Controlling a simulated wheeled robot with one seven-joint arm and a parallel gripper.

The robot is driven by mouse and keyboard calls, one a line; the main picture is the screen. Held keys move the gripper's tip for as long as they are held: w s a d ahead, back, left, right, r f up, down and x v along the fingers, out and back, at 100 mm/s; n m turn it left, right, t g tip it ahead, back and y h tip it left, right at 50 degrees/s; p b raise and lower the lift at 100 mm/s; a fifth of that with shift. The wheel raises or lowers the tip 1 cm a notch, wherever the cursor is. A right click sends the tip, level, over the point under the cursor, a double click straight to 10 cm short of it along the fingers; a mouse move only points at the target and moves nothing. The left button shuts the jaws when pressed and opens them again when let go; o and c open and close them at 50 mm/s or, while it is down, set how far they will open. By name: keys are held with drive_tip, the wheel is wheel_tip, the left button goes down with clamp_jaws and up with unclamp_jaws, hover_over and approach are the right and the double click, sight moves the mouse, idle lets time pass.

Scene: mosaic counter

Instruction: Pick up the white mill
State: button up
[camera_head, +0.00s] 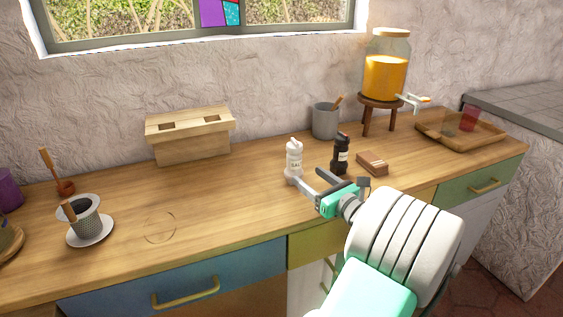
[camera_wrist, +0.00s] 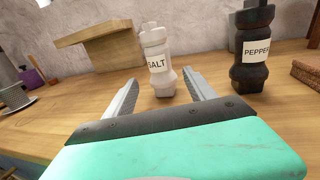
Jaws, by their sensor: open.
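The white mill (camera_head: 293,160), labelled SALT, stands upright on the wooden counter. In the wrist view the white mill (camera_wrist: 157,62) stands just beyond and between the fingertips. My gripper (camera_head: 312,181) is open and empty, low over the counter from the front right. In the wrist view the two fingers of my gripper (camera_wrist: 162,84) point at the mill with one on each side; I cannot tell if either touches it. The black mill (camera_head: 340,155), labelled PEPPER, stands upright to the right, outside the right finger in the wrist view (camera_wrist: 253,48).
A brown block (camera_head: 372,163) lies right of the black mill. A grey cup (camera_head: 324,121) and a wooden box (camera_head: 188,135) stand behind. A juice dispenser (camera_head: 386,70) and tray (camera_head: 440,135) are farther right. A patterned cup (camera_head: 86,217) is left. The counter (camera_head: 235,205) left of the white mill is clear.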

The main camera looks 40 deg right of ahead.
sight(298, 168)
drive_tip(key=w, duration=0.2)
drive_tip(key=w+b, duration=0.1)
drive_tip(key=w, duration=0.2)
drive_tip(key=w+d, duration=0.1)
drive_tip(key=w, duration=0.2)
drive_tip(key=shift+w, duration=0.2)
drive_tip(key=shift+a, duration=0.1)
clamp_jaws()
